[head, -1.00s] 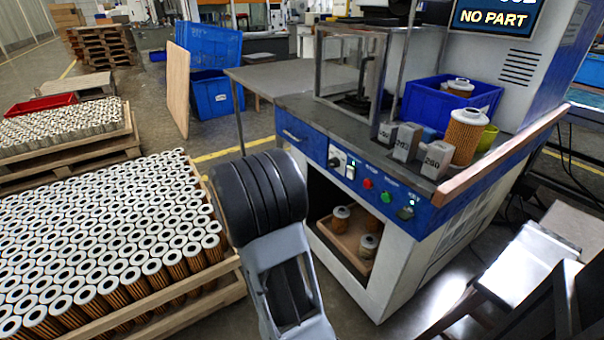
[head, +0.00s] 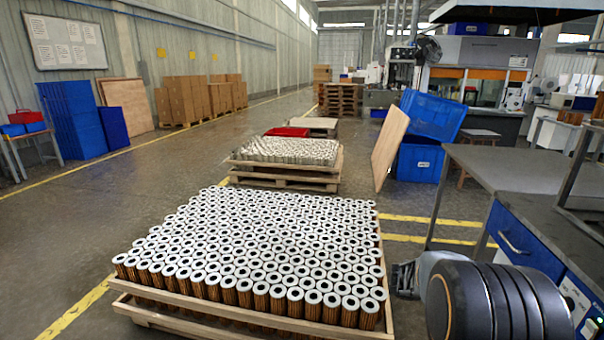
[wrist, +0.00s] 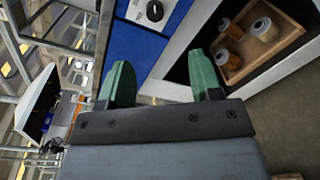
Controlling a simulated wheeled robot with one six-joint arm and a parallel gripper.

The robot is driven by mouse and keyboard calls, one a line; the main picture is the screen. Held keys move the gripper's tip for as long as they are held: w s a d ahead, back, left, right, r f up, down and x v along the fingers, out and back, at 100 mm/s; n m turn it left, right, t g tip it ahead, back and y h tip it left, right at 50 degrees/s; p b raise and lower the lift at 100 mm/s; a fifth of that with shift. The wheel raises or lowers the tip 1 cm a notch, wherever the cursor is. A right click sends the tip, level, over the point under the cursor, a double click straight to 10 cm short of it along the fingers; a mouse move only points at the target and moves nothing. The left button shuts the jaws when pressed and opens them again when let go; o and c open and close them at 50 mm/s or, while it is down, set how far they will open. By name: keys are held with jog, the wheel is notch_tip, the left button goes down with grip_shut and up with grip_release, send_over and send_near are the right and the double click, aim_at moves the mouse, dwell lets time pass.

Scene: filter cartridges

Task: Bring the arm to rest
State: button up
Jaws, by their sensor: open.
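My gripper (wrist: 162,88) shows in the wrist view with its two green fingers apart and nothing between them. It is in front of the blue and white machine cabinet (wrist: 145,45), apart from it. A wooden tray (wrist: 288,47) with several filter cartridges (wrist: 265,29) sits in the cabinet's open bay, to the right of the fingers. In the head view my folded arm is at the lower right, beside the workbench (head: 520,168), and the fingers cannot be made out there.
A pallet (head: 180,318) packed with upright filter cartridges (head: 250,245) stands in front. A second loaded pallet (head: 285,178) is behind it. Blue bins (head: 420,160) and a leaning board (head: 389,147) stand near the bench. The floor at left (head: 110,200) is clear.

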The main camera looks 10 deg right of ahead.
jog(key=s+a+r+m+t+y+p, duration=0.1)
jog(key=a+r+t+y+p, duration=0.3)
jog(key=a+r+y+p, duration=0.4)
jog(key=s+a+r+m+t+y+p, duration=0.2)
jog(key=a+r+t+y+p, duration=0.3)
jog(key=a+r+p, duration=1.4)
jog(key=s+a+y+p, duration=0.1)
jog(key=y, duration=0.2)
jog(key=shift+s+a+p, duration=0.3)
jog(key=shift+a, duration=0.05)
